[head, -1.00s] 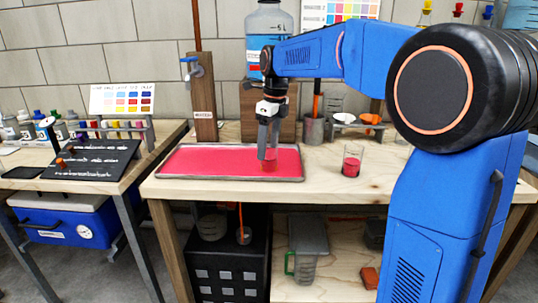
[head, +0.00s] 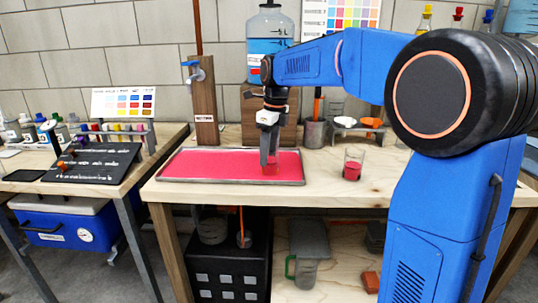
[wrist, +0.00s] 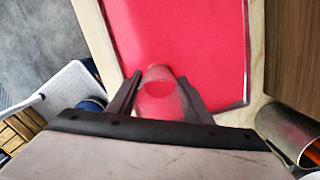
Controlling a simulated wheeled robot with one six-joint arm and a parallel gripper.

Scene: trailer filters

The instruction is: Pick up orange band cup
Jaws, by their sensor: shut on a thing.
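A small clear cup (wrist: 161,96) with red inside is between the two fingers of my gripper (wrist: 158,92) in the wrist view. My gripper (head: 269,158) is shut on it, pointing down over the red-filled tray (head: 175,178). In the head view the held cup (head: 271,169) is faint against the red, and I cannot tell whether it touches the tray floor.
A wooden post (head: 205,110) and a large blue-liquid bottle (head: 268,45) are at the back. The table front (head: 330,193) is clear.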

